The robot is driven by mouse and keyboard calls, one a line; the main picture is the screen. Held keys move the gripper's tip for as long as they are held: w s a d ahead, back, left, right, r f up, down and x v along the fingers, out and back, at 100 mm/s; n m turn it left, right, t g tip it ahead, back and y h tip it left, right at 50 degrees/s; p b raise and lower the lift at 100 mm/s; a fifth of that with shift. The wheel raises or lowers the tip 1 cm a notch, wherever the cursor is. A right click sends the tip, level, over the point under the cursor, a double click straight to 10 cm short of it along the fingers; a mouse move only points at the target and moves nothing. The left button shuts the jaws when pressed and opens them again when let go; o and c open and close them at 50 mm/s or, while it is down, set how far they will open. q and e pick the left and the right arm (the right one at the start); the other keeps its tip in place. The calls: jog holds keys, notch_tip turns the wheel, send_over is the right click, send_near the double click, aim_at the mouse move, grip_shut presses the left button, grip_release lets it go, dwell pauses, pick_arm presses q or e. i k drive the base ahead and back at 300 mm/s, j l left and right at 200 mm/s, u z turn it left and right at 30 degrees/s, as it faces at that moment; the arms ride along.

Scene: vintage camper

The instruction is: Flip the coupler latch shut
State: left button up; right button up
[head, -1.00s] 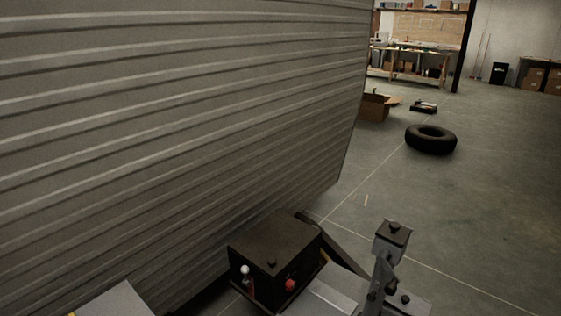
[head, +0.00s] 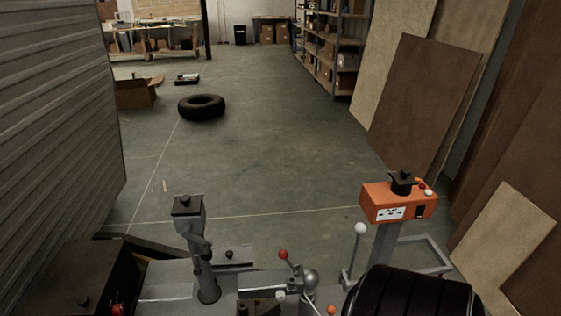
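The grey trailer tongue (head: 165,285) runs along the bottom of the head view. Near its right end is a rounded grey metal coupler part (head: 309,279). A short lever with a red knob (head: 283,254) stands up beside it, tilted to the left. I cannot tell for certain which of these levers is the coupler latch. Neither of my grippers is in view.
A grey jack post (head: 190,240) and a black box (head: 75,280) stand left of the coupler. To the right are a white-knobbed lever (head: 360,229), an orange box (head: 398,203) on a post and a black ribbed cylinder (head: 415,296). The floor beyond is open, with a tyre (head: 201,106).

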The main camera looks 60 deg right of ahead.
aim_at(283, 254)
jog(key=z, duration=1.9)
